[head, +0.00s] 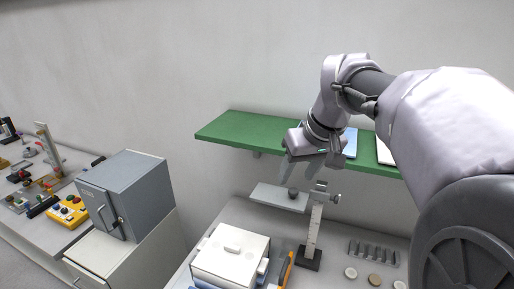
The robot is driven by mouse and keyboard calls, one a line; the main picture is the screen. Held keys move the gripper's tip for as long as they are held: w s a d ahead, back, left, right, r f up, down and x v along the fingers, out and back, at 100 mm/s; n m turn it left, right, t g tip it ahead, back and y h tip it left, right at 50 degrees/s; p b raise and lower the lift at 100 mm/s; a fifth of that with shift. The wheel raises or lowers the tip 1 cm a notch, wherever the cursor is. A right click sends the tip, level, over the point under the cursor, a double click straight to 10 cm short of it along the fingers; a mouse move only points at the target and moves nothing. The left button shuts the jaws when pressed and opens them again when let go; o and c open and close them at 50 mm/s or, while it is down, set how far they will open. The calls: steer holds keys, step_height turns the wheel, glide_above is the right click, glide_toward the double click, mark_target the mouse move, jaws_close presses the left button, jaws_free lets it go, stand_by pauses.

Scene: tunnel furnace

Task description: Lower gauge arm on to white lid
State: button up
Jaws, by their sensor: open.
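The gauge has an upright marked post (315,228) on a dark base. Its flat light-grey arm (278,197) sticks out to the left, well above the bench, with a small dark knob (293,192) on top. The white lid (232,252), with a raised handle, sits on a box to the left of the post and lower than the arm. My gripper (297,179) points down, just above the gauge arm near the knob. Its fingers look apart and empty. I cannot tell whether they touch the arm or knob.
A green shelf (243,129) runs along the wall behind my gripper. A slotted rack (373,253) and several small discs (375,279) lie right of the post. An orange-handled tool (286,267) lies between box and post. A grey furnace (137,190) stands left.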

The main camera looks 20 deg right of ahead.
steer(key=n+p, duration=0.1)
steer(key=p, duration=0.1)
glide_toward(294, 191)
steer(key=b+x, duration=0.5)
steer(key=x, duration=0.3)
steer(key=shift+w+f, duration=0.1)
steer(key=shift+w, duration=0.1)
jaws_close()
stand_by(0.8)
